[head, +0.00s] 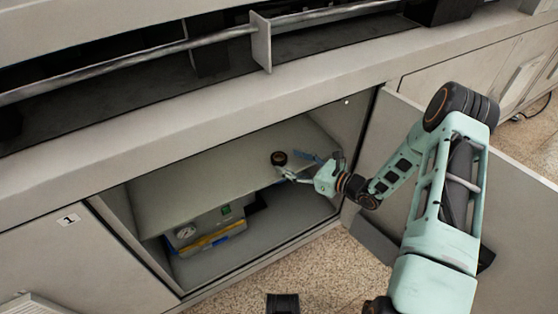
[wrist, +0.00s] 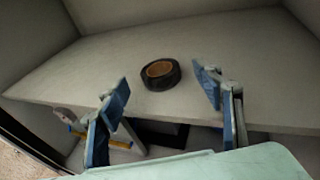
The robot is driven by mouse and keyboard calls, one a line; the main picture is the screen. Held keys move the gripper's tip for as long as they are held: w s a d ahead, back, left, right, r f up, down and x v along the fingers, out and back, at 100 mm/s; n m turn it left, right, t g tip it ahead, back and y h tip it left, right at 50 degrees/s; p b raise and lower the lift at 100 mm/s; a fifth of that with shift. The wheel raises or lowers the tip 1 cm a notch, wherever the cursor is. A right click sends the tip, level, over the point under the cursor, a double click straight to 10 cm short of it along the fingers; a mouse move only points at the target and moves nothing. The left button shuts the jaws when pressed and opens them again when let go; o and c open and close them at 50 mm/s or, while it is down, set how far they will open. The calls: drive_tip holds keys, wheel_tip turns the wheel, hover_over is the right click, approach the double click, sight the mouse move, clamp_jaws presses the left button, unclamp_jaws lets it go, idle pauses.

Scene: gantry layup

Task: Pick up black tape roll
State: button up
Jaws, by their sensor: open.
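The black tape roll (head: 279,158) lies flat on the upper shelf of an open cabinet, with a brown core in its middle. In the wrist view the tape roll (wrist: 160,74) sits beyond my fingertips, roughly between them, a bit nearer the right finger. My gripper (head: 298,168) is open and empty at the front edge of the shelf, just right of the roll in the head view. In the wrist view my gripper (wrist: 163,87) shows its two blue-padded fingers spread wide, apart from the roll.
The shelf (head: 190,183) is otherwise bare. Below it, a grey device (head: 205,228) with a gauge stands in the lower compartment. The open cabinet door (head: 376,150) is at the right, close to my arm. The cabinet's side walls bound the shelf.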

sight(275, 156)
drive_tip(key=x, duration=0.3)
drive_tip(key=shift+w+a+f+b, duration=0.15)
drive_tip(key=shift+w+a+b, duration=0.05)
drive_tip(key=shift+a+b, duration=0.15)
drive_tip(key=shift+d, duration=0.1)
drive_tip(key=c, duration=1.2)
